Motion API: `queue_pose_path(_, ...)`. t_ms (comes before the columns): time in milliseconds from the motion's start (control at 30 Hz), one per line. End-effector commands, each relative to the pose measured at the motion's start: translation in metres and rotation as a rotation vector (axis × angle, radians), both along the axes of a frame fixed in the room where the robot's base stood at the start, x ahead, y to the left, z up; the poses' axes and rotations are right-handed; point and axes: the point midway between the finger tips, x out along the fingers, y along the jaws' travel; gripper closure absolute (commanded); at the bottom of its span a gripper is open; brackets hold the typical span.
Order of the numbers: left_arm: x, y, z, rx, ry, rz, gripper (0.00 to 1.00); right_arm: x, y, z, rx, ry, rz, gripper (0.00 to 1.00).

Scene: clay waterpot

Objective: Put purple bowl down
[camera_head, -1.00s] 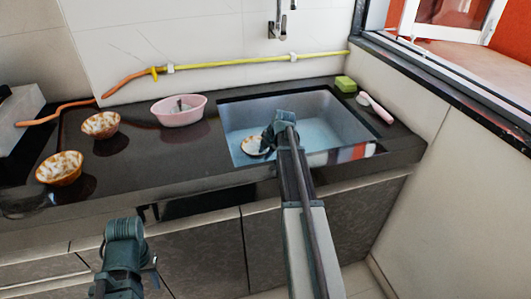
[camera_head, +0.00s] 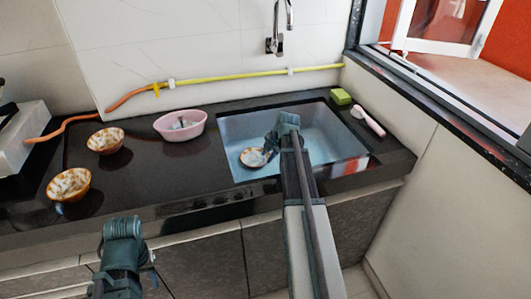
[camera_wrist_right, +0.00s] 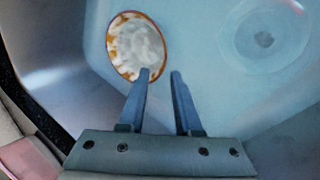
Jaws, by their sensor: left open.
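A white bowl with an orange-brown rim (camera_head: 254,157) lies in the grey sink (camera_head: 333,133), and it also shows in the right wrist view (camera_wrist_right: 137,45). My right gripper (camera_head: 270,147) reaches down into the sink beside this bowl. No bowl looks clearly purple; a pink tub (camera_head: 181,126) stands on the counter, left of the sink. My left gripper (camera_head: 124,228) is open, low in front of the counter.
Two orange-brown patterned bowls (camera_head: 105,141) (camera_head: 69,185) stand on the dark counter (camera_head: 150,172) at left. A green sponge (camera_head: 341,97) and a pink-handled brush (camera_head: 368,121) lie right of the sink. A tap (camera_head: 276,45) hangs above. The sink drain (camera_wrist_right: 263,39) is clear.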

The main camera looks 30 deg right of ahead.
Motion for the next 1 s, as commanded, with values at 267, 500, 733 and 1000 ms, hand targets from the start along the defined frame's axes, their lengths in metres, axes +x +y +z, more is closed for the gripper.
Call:
queue_pose_path(267, 0.0, 0.0, 0.041, 0.0, 0.0, 0.0, 0.6, -0.018, -0.001, 0.041, 0.0, 0.0, -0.001, 0.67)
queue_pose_path(500, 0.0, 0.0, 0.044, 0.0, 0.0, 0.0, 0.6, -0.021, -0.002, 0.044, 0.001, 0.0, 0.0, 0.67)
queue_pose_path(733, 0.0, 0.0, 0.043, 0.0, 0.0, 0.0, 0.6, -0.021, -0.002, 0.043, 0.0, 0.0, 0.0, 0.67)
queue_pose_path(1000, 0.0, 0.0, 0.05, 0.0, 0.0, 0.0, 0.6, -0.021, -0.002, 0.05, 0.0, 0.0, 0.0, 0.67)
